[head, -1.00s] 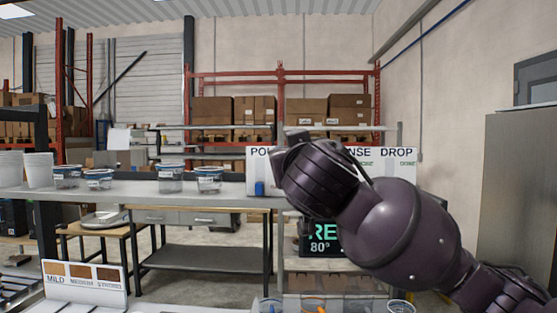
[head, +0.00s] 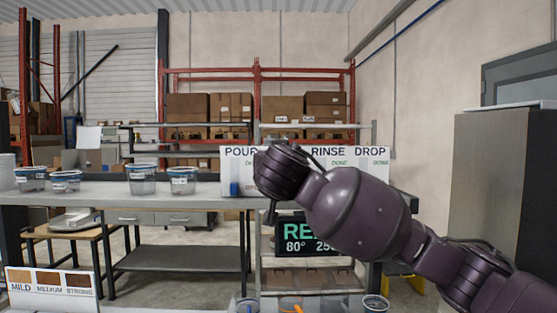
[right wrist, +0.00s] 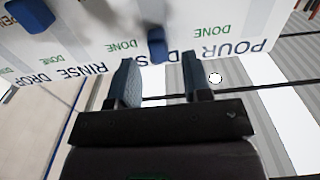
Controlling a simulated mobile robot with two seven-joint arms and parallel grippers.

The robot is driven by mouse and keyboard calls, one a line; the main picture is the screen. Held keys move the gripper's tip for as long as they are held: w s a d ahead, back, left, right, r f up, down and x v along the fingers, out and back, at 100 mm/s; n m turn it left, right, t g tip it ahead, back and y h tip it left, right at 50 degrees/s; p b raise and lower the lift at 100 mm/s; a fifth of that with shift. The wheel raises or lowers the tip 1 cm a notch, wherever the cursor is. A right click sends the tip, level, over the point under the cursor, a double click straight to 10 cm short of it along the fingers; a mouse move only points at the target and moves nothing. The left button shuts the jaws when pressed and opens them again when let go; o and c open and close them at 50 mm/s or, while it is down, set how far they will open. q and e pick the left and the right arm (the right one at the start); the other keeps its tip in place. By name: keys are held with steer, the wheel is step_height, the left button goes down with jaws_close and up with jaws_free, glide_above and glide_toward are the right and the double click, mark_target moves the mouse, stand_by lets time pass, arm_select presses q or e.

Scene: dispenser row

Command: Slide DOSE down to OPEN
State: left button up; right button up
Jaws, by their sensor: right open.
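A blue slider (head: 234,188) sits low under POUR. In the right wrist view the board (right wrist: 80,20) appears upside down. There, a blue slider (right wrist: 157,42), apparently the DOSE one, is close to the label row, level with the green DONE words. My right gripper (right wrist: 158,68) is open, its two fingers pointing at the board on either side of that slider. I cannot tell whether they touch it. My left gripper is not in view.
Another blue slider (right wrist: 30,15) shows in the right wrist view's upper left. A dark display (head: 300,238) hangs below the board. A grey cabinet (head: 505,190) stands at right.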

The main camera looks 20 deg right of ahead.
steer(key=shift+x, duration=0.95)
jaws_close()
